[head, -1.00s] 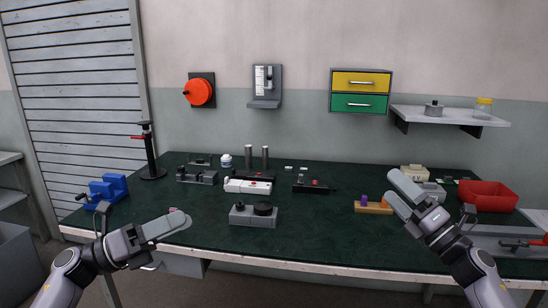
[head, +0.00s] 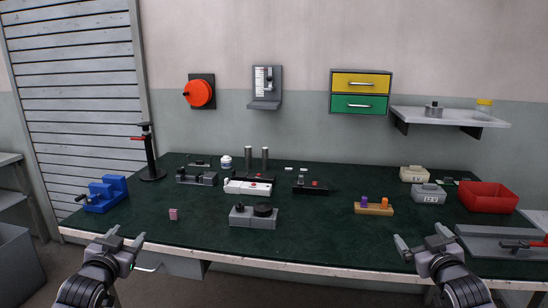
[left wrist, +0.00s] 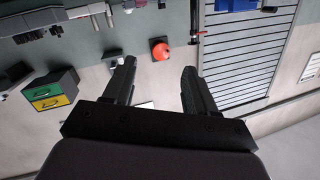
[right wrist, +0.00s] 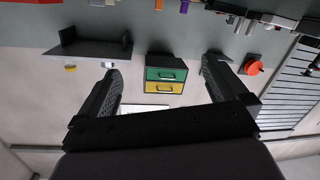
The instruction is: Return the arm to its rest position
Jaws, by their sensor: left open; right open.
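My left gripper (head: 122,241) is at the table's front left edge in the head view. It is open and empty; the left wrist view shows its two fingers (left wrist: 160,85) spread apart with nothing between them. My right gripper (head: 420,240) is at the front right edge of the table. It is also open and empty, and its spread fingers (right wrist: 165,85) show in the right wrist view. Both arms are low in the head view, apart from the objects on the table.
The dark green table (head: 320,235) holds a pink block (head: 173,214), a grey fixture (head: 253,217), a wooden block with pegs (head: 374,208), a blue vise (head: 105,194) and a red bin (head: 488,197). A grey tray (head: 500,242) lies right of my right gripper. The table's front middle is clear.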

